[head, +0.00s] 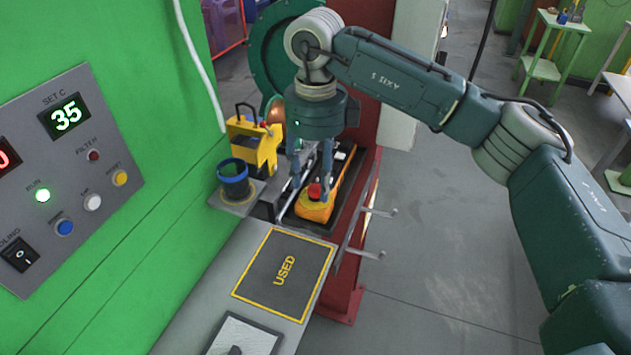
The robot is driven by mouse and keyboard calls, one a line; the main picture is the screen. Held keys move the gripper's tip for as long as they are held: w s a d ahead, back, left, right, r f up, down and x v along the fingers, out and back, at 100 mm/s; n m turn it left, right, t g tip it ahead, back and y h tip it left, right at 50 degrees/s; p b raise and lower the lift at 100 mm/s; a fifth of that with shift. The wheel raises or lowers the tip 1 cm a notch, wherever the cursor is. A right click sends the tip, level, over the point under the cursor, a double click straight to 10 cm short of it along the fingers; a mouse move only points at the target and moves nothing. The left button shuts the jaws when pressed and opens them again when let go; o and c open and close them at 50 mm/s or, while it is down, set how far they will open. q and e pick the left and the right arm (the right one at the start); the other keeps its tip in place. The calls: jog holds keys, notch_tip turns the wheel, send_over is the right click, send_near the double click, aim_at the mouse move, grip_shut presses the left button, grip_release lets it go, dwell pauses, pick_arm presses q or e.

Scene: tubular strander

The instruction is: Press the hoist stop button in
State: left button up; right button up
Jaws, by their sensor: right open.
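The hoist stop button is a red mushroom button (315,191) on the near end of a yellow-orange pendant (314,210). The pendant lies in a dark tray (292,222) beyond the mat marked USED. My right gripper (310,190) points down over the pendant, its fingers apart, one on each side of the red button in the picture. I cannot tell whether the fingers touch the pendant, or how far the button is pressed. My left gripper is not in view.
A dark blue cup (234,180) and a yellow holder (254,146) stand left of the tray. The mat marked USED (250,291) is bare. A green wall with a control panel (75,185) rises at left. Metal rods (368,253) stick out at right.

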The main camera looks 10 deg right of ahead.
aim_at(315, 187)
notch_tip(315, 187, up, 10)
jog(key=shift+r, duration=0.15)
dwell(0.4)
